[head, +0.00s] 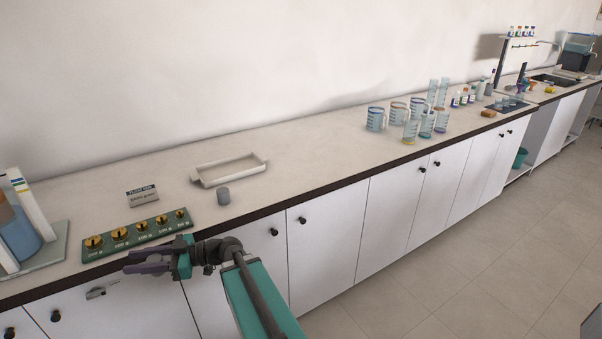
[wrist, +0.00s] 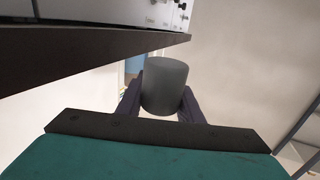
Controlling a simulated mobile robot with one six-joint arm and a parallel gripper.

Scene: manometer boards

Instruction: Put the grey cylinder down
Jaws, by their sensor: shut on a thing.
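My gripper (head: 132,262) is in front of the counter's front edge, beside the cabinet fronts, with its fingers pointing left in the head view. In the wrist view a dark grey cylinder (wrist: 165,87) sits between the two dark fingers, and the gripper is shut on it. I cannot make out this held cylinder in the head view. A grey cylinder-shaped piece (head: 223,196) also stands upright on the counter (head: 300,160), just in front of a white tray (head: 205,182).
A green block with several brass knobs (head: 137,235) lies near the counter edge. A small sign (head: 142,195) stands behind it. A board with a blue vessel (head: 20,235) is at far left. Beakers and cylinders (head: 410,125) stand further right. Counter between tray and beakers is clear.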

